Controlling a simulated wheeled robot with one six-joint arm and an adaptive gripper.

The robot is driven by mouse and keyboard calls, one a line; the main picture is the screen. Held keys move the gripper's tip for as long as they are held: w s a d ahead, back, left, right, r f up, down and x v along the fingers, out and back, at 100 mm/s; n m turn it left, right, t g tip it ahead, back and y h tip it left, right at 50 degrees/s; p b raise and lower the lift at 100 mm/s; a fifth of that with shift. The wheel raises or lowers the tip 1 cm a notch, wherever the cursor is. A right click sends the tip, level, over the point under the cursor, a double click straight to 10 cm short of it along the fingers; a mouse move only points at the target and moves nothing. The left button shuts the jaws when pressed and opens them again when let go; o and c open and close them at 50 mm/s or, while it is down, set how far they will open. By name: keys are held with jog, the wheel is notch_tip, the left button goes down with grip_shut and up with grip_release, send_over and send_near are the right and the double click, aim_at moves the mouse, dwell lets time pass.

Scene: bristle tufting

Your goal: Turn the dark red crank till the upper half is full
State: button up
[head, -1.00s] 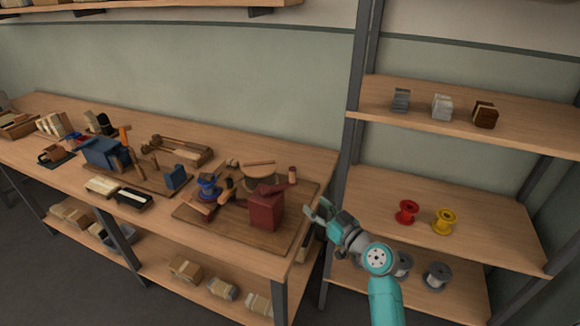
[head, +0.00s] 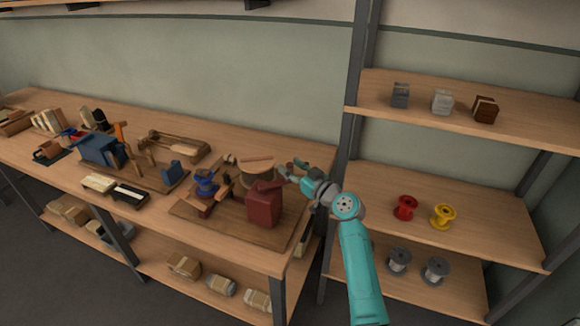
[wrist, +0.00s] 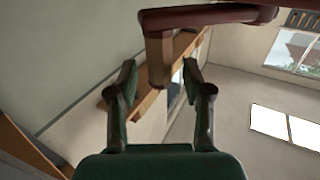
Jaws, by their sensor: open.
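The dark red crank (head: 268,187) sits on top of a dark red box (head: 264,208) at the right end of the workbench. In the wrist view, its dark red arm (wrist: 215,14) runs across the top and its brown handle (wrist: 158,70) points down. My gripper (head: 289,173) is at the crank's outer end, reaching in from the right. In the wrist view, my gripper (wrist: 158,75) is open, with the handle appearing between its fingertips; contact cannot be told. A round wooden piece (head: 257,163) stands behind the box. How full its upper half is cannot be made out.
A blue tool (head: 206,184) stands left of the crank on the same wooden board (head: 230,225). A shelf rack stands to the right, with a red spool (head: 405,207) and a yellow spool (head: 443,216). Its post (head: 352,130) is close behind my arm.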

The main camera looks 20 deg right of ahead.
jog(key=shift+w+a, duration=0.2)
jog(key=shift+w, duration=0.25)
grip_shut()
